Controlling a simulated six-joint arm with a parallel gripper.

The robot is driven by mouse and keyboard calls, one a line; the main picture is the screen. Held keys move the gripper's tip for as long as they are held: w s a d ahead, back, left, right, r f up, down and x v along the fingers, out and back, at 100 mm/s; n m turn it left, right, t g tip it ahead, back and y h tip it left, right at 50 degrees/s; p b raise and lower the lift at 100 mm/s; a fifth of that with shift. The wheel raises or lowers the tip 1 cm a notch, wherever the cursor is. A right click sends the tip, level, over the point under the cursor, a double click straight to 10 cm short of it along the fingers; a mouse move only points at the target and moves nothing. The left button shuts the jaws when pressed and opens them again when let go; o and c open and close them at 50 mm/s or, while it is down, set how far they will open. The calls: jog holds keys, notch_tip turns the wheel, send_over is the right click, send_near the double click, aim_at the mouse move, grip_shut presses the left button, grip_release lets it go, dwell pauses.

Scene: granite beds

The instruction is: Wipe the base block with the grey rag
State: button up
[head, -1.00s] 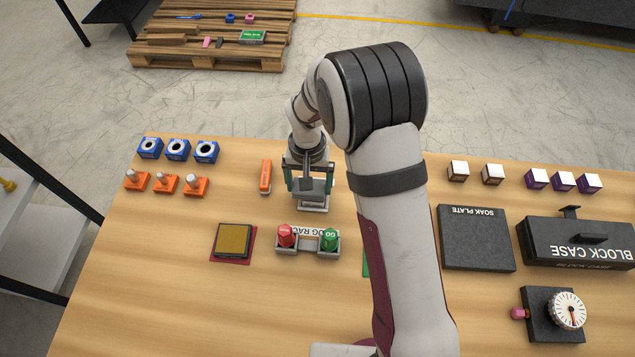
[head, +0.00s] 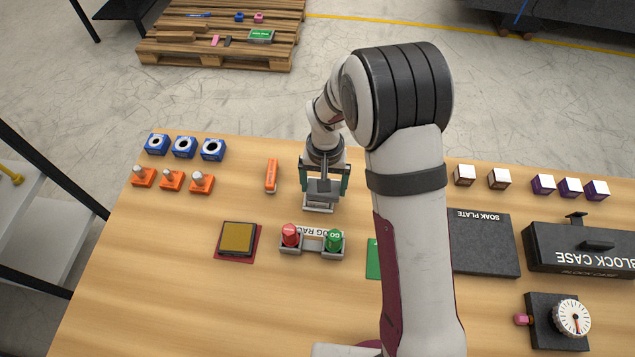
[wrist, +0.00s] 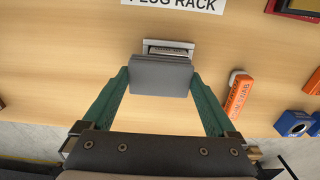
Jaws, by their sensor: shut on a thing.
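My gripper (head: 324,180) is shut on the grey rag (head: 322,192), a flat grey pad between its two green fingers. The rag also shows in the wrist view (wrist: 160,77), spanning the fingertips. A pale grey block with a dark lettered face, which looks like the base block (head: 318,208), lies on the table under the rag. In the wrist view, part of that block (wrist: 168,46) shows beyond the rag's edge; the rag hides the rest. I cannot tell whether rag and block touch.
The plug rack (head: 312,245) with red and green plugs stands just in front. An orange marker-like piece (head: 271,176) lies close on the left. A soak plate (head: 484,245) and block case (head: 580,246) are at right. The front left of the table is clear.

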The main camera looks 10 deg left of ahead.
jog(key=shift+s+a, duration=0.1)
jog(key=shift+a, duration=1)
jog(key=shift+d+r, duration=0.1)
jog(key=shift+d, duration=1.1)
jog(key=shift+r, duration=0.9)
